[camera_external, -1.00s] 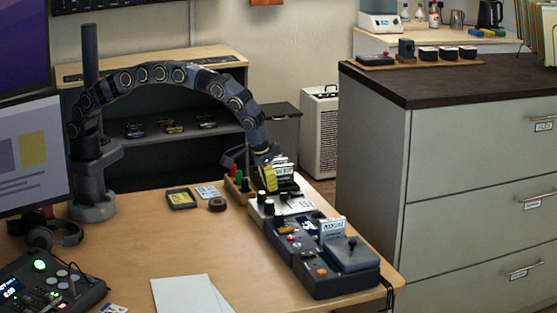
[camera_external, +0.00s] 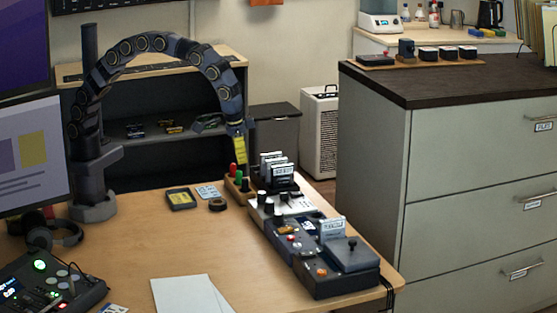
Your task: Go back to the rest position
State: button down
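My arm arches up from its base (camera_external: 92,205) at the back left of the desk (camera_external: 150,245) and comes down toward the desk's back right. My gripper (camera_external: 241,155), with a yellow part on it, points down just behind and above the wooden holder with red and green items. It is left of the black stand with white cards (camera_external: 278,172) and looks apart from it. The fingers are small and dark here, so I cannot tell if they are open or shut. I see nothing clearly held.
A row of control boxes (camera_external: 335,268) with knobs and a joystick runs along the desk's right edge. A dark tape roll (camera_external: 217,204), a yellow-labelled case (camera_external: 181,198) and headphones (camera_external: 52,233) lie on the desk. White sheets (camera_external: 190,295) lie at the front; the desk's middle is clear.

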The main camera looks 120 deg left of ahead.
jog(key=s+d+r+m+g, duration=0.15)
jog(key=s+r, duration=0.25)
jog(key=s, duration=0.5)
jog(key=s+a+r+m, duration=0.1)
jog(key=s+r+m, duration=0.15)
jog(key=s, duration=0.65)
jog(key=s+d+m+g+h, duration=0.1)
jog(key=s+m, duration=0.2)
jog(key=s, duration=1.9)
jog(key=shift+f, duration=0.25)
jog(key=shift+d+g, duration=0.1)
jog(key=shift+g, duration=0.15)
